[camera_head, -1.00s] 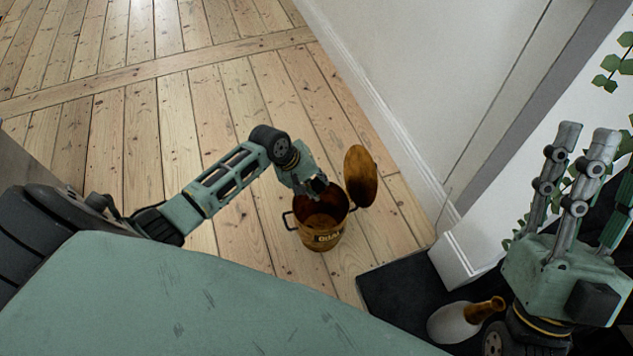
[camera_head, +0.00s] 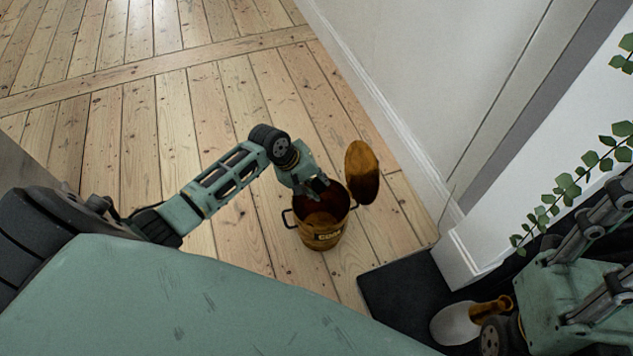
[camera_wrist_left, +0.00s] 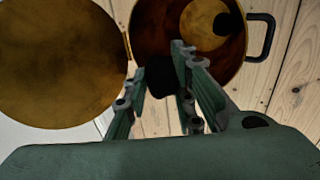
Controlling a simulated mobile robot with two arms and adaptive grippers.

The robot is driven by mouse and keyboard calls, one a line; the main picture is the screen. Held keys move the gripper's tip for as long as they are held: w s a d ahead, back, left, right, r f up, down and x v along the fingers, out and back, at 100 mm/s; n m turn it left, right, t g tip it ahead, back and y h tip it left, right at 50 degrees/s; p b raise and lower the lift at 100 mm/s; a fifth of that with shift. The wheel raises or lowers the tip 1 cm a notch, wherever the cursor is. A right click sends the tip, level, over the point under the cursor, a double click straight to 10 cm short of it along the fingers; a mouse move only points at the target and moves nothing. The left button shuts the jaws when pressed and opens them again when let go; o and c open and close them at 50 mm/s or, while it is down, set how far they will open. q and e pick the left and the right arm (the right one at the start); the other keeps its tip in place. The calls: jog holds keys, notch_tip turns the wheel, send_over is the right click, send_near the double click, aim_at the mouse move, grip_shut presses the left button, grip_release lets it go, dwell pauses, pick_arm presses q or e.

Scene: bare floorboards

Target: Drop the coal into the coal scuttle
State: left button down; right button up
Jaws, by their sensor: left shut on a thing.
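The coal scuttle (camera_head: 322,236) is a brass bucket with a dark reddish inside and side handles. It stands upright on the floorboards with its round lid (camera_head: 362,172) swung open. My left gripper (camera_head: 316,186) is over its left part, at the rim. In the left wrist view a black lump of coal (camera_wrist_left: 159,76) sits between my left fingers, against the scuttle's opening (camera_wrist_left: 220,62). A dark patch shows on the scuttle's bottom; I cannot tell if it is shadow or coal. My right gripper (camera_head: 606,258) is at the right edge, fingers spread, tips partly cut off.
A black slab (camera_head: 400,295) lies right of the scuttle, with a white and brass object (camera_head: 470,318) on it beside my right gripper. A white wall and skirting (camera_head: 390,120) run behind the lid. A leafy vine (camera_head: 570,188) hangs at right. Floor left of the scuttle is clear.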

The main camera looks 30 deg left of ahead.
pick_arm(q)
jog(key=c, duration=1.4)
grip_release()
jog(key=v, duration=1.2)
